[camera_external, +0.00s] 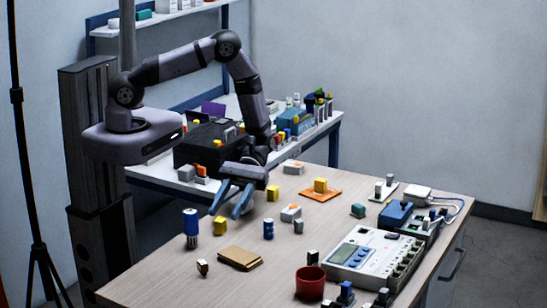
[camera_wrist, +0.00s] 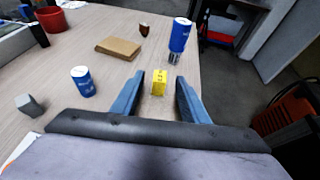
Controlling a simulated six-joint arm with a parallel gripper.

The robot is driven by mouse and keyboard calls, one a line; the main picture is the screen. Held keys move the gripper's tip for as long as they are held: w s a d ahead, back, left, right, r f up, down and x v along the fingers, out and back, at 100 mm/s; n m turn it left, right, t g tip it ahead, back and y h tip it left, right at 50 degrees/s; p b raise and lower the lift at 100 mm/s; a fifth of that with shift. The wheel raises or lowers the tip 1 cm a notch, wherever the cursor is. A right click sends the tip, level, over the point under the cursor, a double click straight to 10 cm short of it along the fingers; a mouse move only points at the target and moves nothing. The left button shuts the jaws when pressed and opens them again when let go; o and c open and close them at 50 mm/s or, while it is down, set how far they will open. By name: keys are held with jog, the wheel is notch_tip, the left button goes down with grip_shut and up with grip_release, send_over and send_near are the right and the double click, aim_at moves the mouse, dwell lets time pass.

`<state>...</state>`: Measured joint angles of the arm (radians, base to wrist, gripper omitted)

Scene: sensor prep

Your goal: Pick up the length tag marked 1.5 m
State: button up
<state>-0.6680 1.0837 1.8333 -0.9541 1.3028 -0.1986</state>
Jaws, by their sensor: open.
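My gripper (camera_external: 224,211) is open and empty, low over the near-left part of the table. In the wrist view its two blue fingers (camera_wrist: 158,79) stand on either side of a small yellow block (camera_wrist: 159,84), which has faint dark marks too small to read. The same yellow block (camera_external: 220,226) shows in the outside view just in front of the fingertips; I cannot tell whether the fingers touch it. No 1.5 m marking is readable.
A tall blue cylinder (camera_wrist: 180,35) stands close beyond the right finger. A shorter blue cylinder (camera_wrist: 82,82) and a grey block (camera_wrist: 30,105) are to the left. A brown flat box (camera_wrist: 118,47) lies ahead. A red cup (camera_external: 310,283) and a meter (camera_external: 362,256) are farther right.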

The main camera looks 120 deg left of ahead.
jog(key=shift+x, duration=1.2)
jog(key=shift+c, duration=0.3)
grip_shut()
jog(key=shift+r, duration=0.1)
notch_tip(320, 180, up, 10)
jog(key=b, duration=0.1)
jog(key=shift+b, duration=0.3)
